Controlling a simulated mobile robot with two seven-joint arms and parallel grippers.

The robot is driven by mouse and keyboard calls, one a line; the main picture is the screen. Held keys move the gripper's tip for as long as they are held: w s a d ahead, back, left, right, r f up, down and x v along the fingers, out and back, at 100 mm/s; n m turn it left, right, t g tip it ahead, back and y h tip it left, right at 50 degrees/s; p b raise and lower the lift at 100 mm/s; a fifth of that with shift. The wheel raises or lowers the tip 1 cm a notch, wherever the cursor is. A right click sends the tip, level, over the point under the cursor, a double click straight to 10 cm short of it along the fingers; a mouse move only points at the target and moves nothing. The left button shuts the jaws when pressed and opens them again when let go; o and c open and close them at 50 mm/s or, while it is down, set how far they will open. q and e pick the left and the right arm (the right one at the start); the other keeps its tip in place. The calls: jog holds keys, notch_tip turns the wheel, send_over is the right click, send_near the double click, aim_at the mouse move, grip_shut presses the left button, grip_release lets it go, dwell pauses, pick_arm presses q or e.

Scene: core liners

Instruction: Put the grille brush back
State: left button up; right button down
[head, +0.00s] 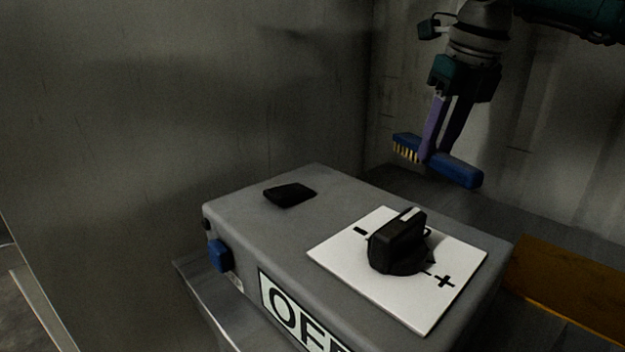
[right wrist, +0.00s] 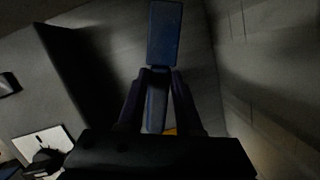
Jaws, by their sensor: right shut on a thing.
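The grille brush (head: 462,174) is blue, with pale bristles under its left end in the head view. My right gripper (head: 433,156) is shut on it near its middle and holds it in the air, behind the grey box at the upper right. The brush lies roughly level, its right end slightly lower. In the right wrist view the blue brush (right wrist: 165,35) runs up from between the fingers of my right gripper (right wrist: 158,75). My left gripper is not in view.
A grey control box (head: 330,205) stands below, with a black knob (head: 398,245) on a white plate and an "OFF" label. A black piece (head: 289,194) lies on its top. An orange-brown panel (head: 570,285) is at right. Metal walls close in the left and back.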

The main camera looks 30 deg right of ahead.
aim_at(452, 158)
notch_tip(452, 158, down, 7)
jog(key=shift+r+b, duration=0.1)
jog(key=shift+b, duration=0.45)
jog(key=c, duration=0.6)
grip_release()
jog(key=shift+d+r, duration=0.1)
jog(key=shift+r, duration=0.15)
jog(key=p+v, duration=0.2)
jog(key=v, duration=0.8)
jog(key=shift+r+p, duration=0.3)
jog(key=shift+r, duration=0.1)
jog(key=shift+s+r, duration=0.2)
jog(key=shift+r, duration=0.2)
